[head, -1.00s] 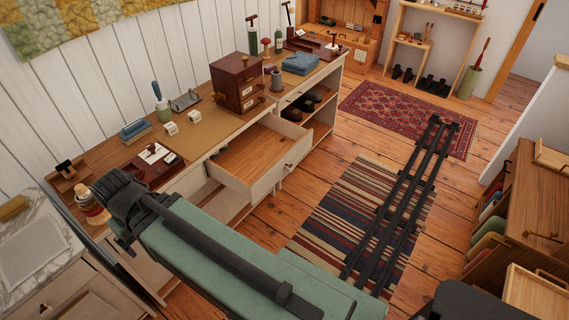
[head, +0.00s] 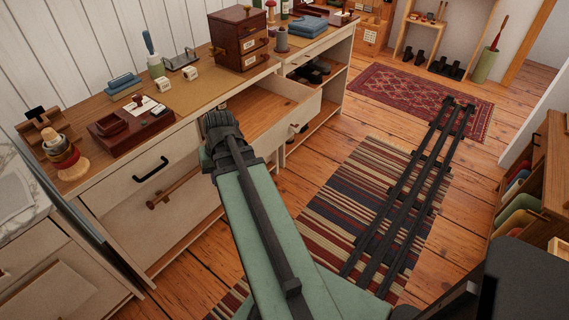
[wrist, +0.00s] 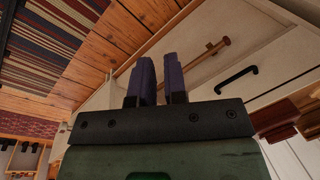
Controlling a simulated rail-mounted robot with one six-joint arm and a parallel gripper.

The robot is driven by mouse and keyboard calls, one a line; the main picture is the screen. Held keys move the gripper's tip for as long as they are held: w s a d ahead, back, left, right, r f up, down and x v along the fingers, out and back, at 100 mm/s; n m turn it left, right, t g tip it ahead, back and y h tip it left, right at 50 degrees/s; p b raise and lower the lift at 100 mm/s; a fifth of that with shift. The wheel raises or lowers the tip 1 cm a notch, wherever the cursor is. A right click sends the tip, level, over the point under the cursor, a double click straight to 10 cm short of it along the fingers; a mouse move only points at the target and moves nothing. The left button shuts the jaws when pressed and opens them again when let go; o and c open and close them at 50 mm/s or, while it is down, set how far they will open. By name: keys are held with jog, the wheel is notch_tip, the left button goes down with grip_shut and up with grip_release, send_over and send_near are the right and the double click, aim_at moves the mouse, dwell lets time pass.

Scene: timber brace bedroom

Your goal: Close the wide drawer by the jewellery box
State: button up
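The wide drawer (head: 256,107) stands pulled out of the bench below the jewellery box, its wooden interior showing. Its pale front carries a small round knob (head: 294,128). The jewellery box (head: 240,38) is a dark red-brown chest of small drawers on the bench top. In the head view my arm's dark wrist overlaps the drawer's near left part and hides my fingertips. In the wrist view my gripper (wrist: 160,78) has two purple-grey fingers with a narrow gap between them and nothing held. Whether it touches the drawer cannot be told.
Left of the open drawer are a front with a black handle (head: 150,168) and a lower one with a wooden bar handle (head: 175,190). Dark rails (head: 415,195) cross the floor.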

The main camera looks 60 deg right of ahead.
jog(key=s+d+f+m+t+b, duration=0.1)
jog(key=d+f+m+b, duration=0.1)
jog(key=d+f+b, duration=0.3)
jog(key=s+d+f+m+t+b, duration=0.1)
jog(key=s+d+f+t+b, duration=0.1)
jog(key=d+f+b, duration=0.3)
jog(key=s+d+f+m+t+b, duration=0.1)
jog(key=d+f+m+t+b, duration=0.1)
jog(key=d+f+b, duration=0.3)
jog(key=shift+s+d+f+m+y, duration=0.15)
jog(key=shift+s+d+f+y, duration=0.05)
jog(key=shift+d+f, duration=0.3)
jog(key=shift+s+d+f+m+y, duration=0.15)
jog(key=shift+s+d+f+y, duration=0.05)
jog(key=shift+d+f, duration=0.25)
grip_shut()
jog(key=s+d+f+m+t+h+b, duration=0.1)
jog(key=s+d+f+m+t+b, duration=0.3)
jog(key=d+b, duration=0.5)
jog(key=m+t+h, duration=0.2)
jog(key=t+h, duration=0.1)
jog(key=t, duration=0.5)
send_near(279, 135)
jog(key=shift+m, duration=0.3)
jog(key=w, duration=0.7)
jog(key=shift+w+d+r+b, duration=0.2)
jog(key=shift+w+r+b, duration=0.1)
